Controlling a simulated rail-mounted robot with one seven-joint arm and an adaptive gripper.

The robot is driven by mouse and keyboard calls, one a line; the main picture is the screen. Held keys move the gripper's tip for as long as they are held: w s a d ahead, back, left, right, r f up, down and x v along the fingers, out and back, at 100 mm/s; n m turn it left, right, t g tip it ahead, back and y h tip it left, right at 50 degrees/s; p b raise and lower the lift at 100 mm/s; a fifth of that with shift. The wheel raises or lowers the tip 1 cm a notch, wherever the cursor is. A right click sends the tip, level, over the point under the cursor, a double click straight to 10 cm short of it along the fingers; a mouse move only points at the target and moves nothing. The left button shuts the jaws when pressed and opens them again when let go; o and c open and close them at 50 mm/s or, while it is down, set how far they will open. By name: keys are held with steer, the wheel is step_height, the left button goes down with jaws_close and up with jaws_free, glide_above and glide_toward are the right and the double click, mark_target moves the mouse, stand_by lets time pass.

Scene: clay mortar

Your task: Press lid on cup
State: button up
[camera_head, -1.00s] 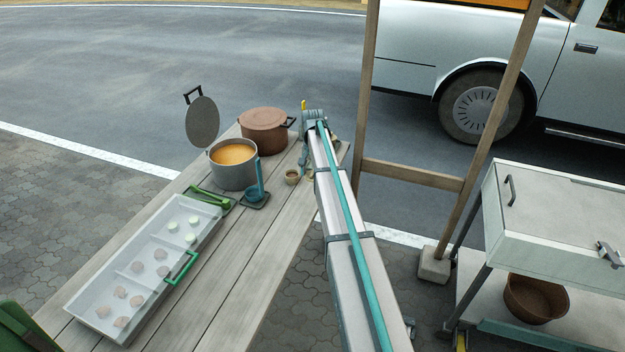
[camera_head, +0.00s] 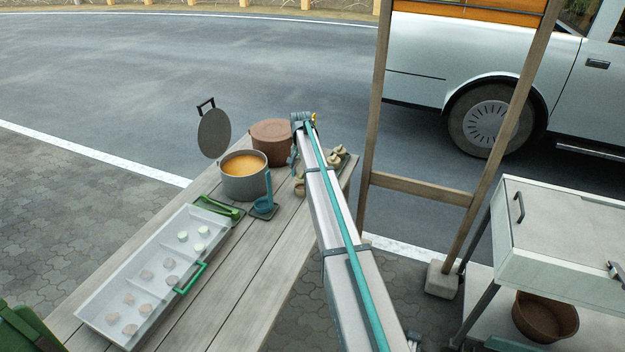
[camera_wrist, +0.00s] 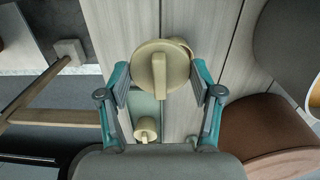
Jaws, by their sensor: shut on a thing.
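A round beige lid (camera_wrist: 142,72) with a raised bar handle is between the two teal fingers of my gripper (camera_wrist: 160,82) in the wrist view. My gripper is shut on the lid by its sides. A beige cup (camera_wrist: 183,44) shows partly behind the lid's upper right edge; whether they touch, I cannot tell. A small beige lidded cup (camera_wrist: 145,126) stands on a grey-green tray (camera_wrist: 147,104) closer to my wrist. In the head view a beige cup (camera_head: 299,188) stands left of my arm, and beige pieces (camera_head: 337,155) lie right of it.
A pot of orange soup (camera_head: 243,184), a lidded brown pot (camera_head: 271,143) and a teal ladle on a rest (camera_head: 264,207) stand left of my arm on the wooden table (camera_head: 262,262). A white divided tray (camera_head: 155,270) lies nearer. A wooden post (camera_head: 371,120) rises at right.

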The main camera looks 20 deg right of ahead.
mark_target(301, 179)
steer(key=shift+w+d+f+b, duration=0.1)
steer(key=shift+w+f+b, duration=0.25)
steer(key=shift+w+f, duration=0.5)
steer(key=shift+w+d+f+b, duration=0.1)
steer(key=shift+w+f+b, duration=0.3)
steer(key=shift+f, duration=0.9)
steer(key=shift+w+d+f+b, duration=0.1)
steer(key=shift+w+f+b, duration=0.2)
steer(key=shift+w+f, duration=0.6)
steer(key=shift+s+f, duration=0.2)
steer(key=shift+f, duration=0.45)
stand_by(0.5)
steer(key=o, duration=0.9)
steer(key=shift+r, duration=0.1)
steer(key=shift+r+p, duration=0.9)
steer(key=shift+r, duration=2)
steer(key=shift+c, duration=0.2)
